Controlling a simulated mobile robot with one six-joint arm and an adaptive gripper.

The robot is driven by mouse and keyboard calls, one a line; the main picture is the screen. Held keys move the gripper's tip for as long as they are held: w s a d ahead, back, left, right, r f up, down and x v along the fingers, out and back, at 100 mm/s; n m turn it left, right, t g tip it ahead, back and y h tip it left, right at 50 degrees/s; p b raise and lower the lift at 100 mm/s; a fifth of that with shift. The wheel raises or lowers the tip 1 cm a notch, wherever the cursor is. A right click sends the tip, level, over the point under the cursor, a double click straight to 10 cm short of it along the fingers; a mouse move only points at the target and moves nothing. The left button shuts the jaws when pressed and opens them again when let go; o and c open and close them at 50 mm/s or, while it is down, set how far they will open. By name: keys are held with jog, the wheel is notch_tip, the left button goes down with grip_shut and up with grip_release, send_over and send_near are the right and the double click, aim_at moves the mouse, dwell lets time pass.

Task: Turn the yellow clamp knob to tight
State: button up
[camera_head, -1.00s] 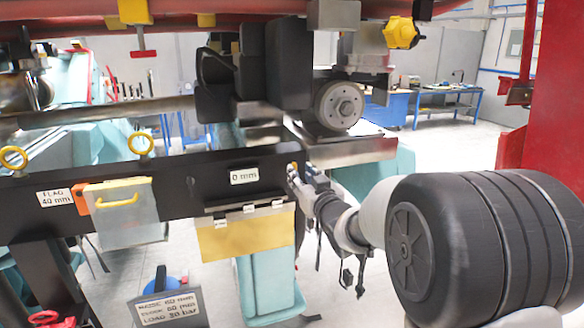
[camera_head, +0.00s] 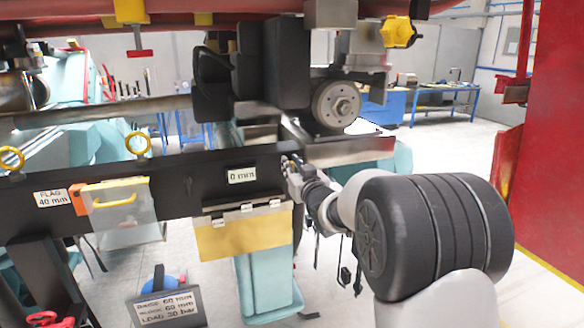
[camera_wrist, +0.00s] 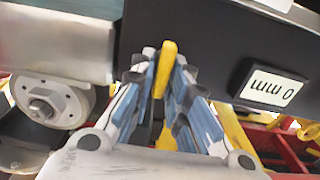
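A narrow yellow knob piece (camera_wrist: 165,68) stands out from the black beam in the wrist view. My gripper (camera_wrist: 164,62) has its fingertips on both sides of it and appears shut on it. In the head view my gripper (camera_head: 288,168) is at the right end of the black beam (camera_head: 222,163), just right of the "0 mm" label (camera_head: 242,175). There the gripper hides the knob piece. The wrist view is rolled over, so the "0 mm" label (camera_wrist: 271,88) looks nearly upside down. No tight or loose marking can be read.
Another yellow knob (camera_head: 398,31) hangs high at the right. A hinged yellow plate (camera_head: 245,235) hangs under the beam, close left of my gripper. A grey wheel hub (camera_head: 338,104) is above it. A red post (camera_head: 545,150) stands at the right.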

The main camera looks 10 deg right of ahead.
grip_shut()
jog(key=m, duration=0.4)
jog(key=shift+d+m, duration=0.3)
jog(key=shift+m, duration=0.1)
jog(key=shift+w+d+f+m+p, duration=0.15)
jog(key=shift+m+p, duration=0.35)
jog(key=shift+m, duration=1.7)
jog(key=shift+s+d+f+m+p, duration=0.15)
jog(key=shift+m+p, duration=0.4)
jog(key=shift+m, duration=1.65)
jog(key=shift+w+d+f+m+p, duration=0.15)
jog(key=shift+m+p, duration=0.35)
jog(key=shift+m, duration=1.7)
